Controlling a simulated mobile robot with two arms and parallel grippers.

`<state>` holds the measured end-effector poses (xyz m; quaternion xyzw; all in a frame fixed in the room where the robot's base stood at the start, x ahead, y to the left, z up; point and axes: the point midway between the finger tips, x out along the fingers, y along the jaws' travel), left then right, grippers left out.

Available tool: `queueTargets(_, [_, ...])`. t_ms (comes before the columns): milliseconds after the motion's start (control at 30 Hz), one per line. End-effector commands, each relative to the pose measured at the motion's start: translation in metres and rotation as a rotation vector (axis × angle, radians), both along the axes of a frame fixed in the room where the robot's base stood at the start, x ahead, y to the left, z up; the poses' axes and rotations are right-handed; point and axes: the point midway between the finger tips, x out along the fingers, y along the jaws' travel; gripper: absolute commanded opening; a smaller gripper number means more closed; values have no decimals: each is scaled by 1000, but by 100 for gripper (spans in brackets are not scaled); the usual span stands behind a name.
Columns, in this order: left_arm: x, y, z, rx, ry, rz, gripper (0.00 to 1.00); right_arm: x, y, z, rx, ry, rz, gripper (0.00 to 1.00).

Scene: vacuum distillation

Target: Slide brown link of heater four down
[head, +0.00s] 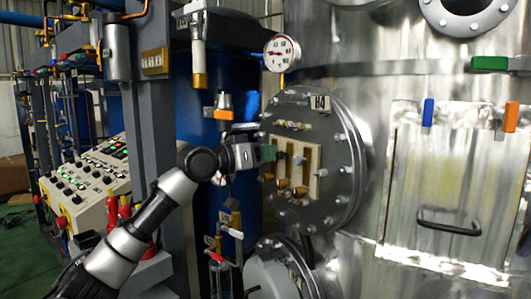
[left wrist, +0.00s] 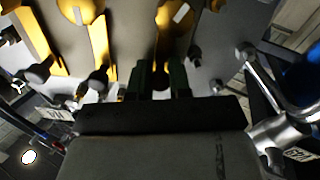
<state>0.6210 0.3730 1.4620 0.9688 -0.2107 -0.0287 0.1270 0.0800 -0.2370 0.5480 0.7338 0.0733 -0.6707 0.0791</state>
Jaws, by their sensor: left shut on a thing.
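Heater four is the round bolted flange (head: 345,125) labelled H4 in the head view. Its pale plate (head: 321,178) carries upright brown links (head: 312,160) with round brass ends near the bottom. My left gripper (head: 268,153) is at the left side of this plate. In the left wrist view its dark green fingers (left wrist: 162,78) are shut on a brass-brown link (left wrist: 165,45). Other brass strips (left wrist: 100,45) show to the left there. The gripper hides part of the held link in the head view. My right gripper is not in view.
A pressure gauge (head: 282,53) stands above the flange. A second flange (head: 275,275) is below it. A pipe with an orange-collared valve (head: 223,108) is close above my left wrist. A control panel (head: 88,185) stands at left.

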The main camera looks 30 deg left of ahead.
Motion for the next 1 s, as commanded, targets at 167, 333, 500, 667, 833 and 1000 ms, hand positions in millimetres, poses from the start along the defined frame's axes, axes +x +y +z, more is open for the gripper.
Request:
queueTargets(167, [0, 0, -22, -2, 0, 0, 0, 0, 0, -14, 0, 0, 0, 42])
queueTargets(333, [1, -1, -21, -1, 4, 0, 0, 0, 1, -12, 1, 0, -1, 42])
queueTargets(500, [1, 0, -21, 1, 4, 0, 37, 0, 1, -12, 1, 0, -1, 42])
queueTargets(667, [0, 0, -20, 0, 2, 1, 45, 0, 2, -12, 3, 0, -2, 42])
queueTargets(833, [0, 0, -20, 0, -1, 1, 45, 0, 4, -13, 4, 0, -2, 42])
queueTargets(1000, [-15, 8, -23, 1, -3, 4, 45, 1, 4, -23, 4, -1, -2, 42])
